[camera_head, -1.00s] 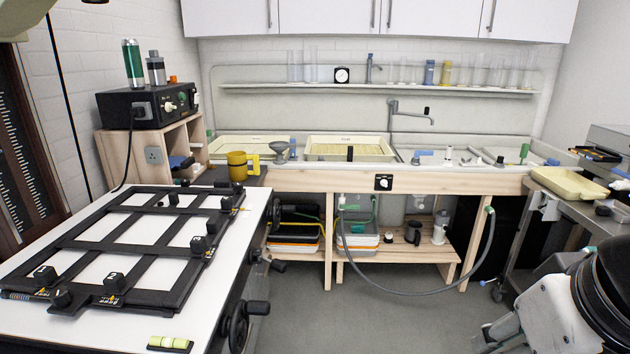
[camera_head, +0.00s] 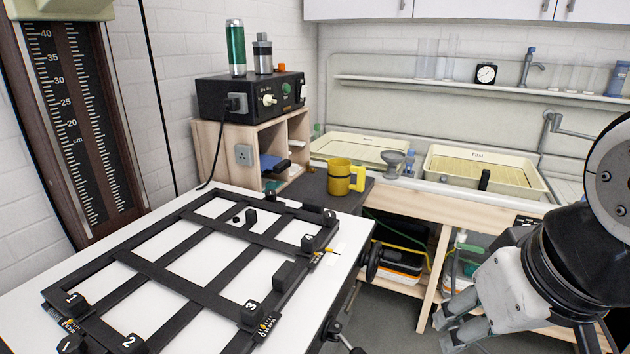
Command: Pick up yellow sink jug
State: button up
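The yellow jug (camera_head: 341,177) stands upright on a dark surface between the wooden shelf unit and the sink, with its handle on the right side. My gripper (camera_head: 449,330) is at the lower right, low and in front of the sink bench, well apart from the jug. Its fingers point down and left, and nothing shows in them. The finger gap is too unclear to judge.
The white table with the black easel frame (camera_head: 185,262) fills the lower left.

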aim_at(340, 171)
jog(key=z, duration=1.45)
jog(key=u, duration=2.05)
jog(key=i+l+u, duration=0.1)
jog(key=l+u, duration=0.25)
jog(key=l, duration=0.15)
jog(key=l+u, duration=0.75)
jog(key=l, duration=0.3)
jog(key=k+l, duration=0.1)
jog(key=l, duration=0.4)
jog(key=k+l+u, duration=0.1)
jog(key=l, duration=0.35)
jog(key=k+l, duration=0.1)
jog(key=l, duration=0.4)
jog(key=k+l, duration=0.15)
jog(key=l, duration=0.3)
jog(key=i+j, duration=0.25)
jog(key=i, duration=0.15)
jog(key=u, duration=0.05)
